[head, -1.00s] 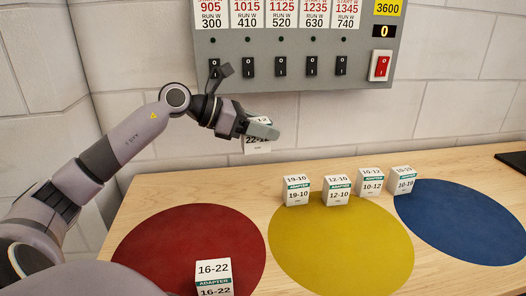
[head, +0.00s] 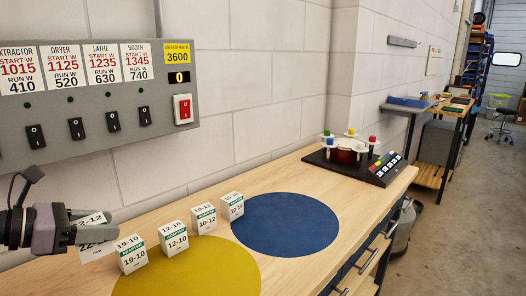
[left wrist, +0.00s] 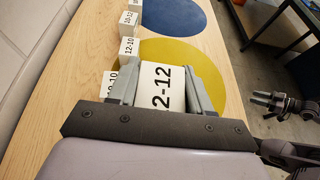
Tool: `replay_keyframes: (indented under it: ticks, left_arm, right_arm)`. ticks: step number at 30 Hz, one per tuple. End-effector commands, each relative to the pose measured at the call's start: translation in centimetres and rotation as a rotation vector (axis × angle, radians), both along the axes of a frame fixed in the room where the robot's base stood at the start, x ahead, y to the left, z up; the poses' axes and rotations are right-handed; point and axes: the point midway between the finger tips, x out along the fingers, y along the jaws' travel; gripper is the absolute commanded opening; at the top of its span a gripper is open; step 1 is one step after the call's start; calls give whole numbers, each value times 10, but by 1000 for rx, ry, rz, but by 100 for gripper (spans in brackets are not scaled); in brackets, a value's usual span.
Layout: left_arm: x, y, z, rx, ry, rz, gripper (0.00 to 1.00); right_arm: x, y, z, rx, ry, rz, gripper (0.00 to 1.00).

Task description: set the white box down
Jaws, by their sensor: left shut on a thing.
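My left gripper (head: 100,228) is shut on a white box (head: 97,251) at the left edge of the head view. The box's label ends in "2-12"; the fingers cover part of it. In the left wrist view the box (left wrist: 161,88) sits between both fingers, with the yellow disc (left wrist: 215,75) beyond it. Whether its underside touches anything is hidden. In the head view the gripper is just left of the white 19-10 box (head: 132,254). My right gripper (left wrist: 268,100) appears small at the right of the left wrist view, over the floor; its opening is unclear.
White boxes 12-10 (head: 174,236), 10-12 (head: 204,219) and 10-19 (head: 232,206) stand in a row behind the yellow disc (head: 195,274). The blue disc (head: 285,222) is bare. A black stand with coloured knobs (head: 355,160) is farther right. A switch panel (head: 95,95) hangs above.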

Motion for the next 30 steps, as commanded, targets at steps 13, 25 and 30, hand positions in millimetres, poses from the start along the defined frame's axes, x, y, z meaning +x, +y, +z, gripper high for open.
replay_keyframes:
  ticks: [13, 25, 30]
  left_arm:
    - [-60, -113, -69, -4, -1, -194, 16]
    - [-74, -132, -76, 5, -1, -223, 16]
    - [-74, -132, -76, 5, 0, -223, 16]
  right_arm:
    - [0, 0, 19, 0, 0, 0, 43]
    - [0, 0, 21, 0, 0, 0, 43]
    - [0, 0, 21, 0, 0, 0, 43]
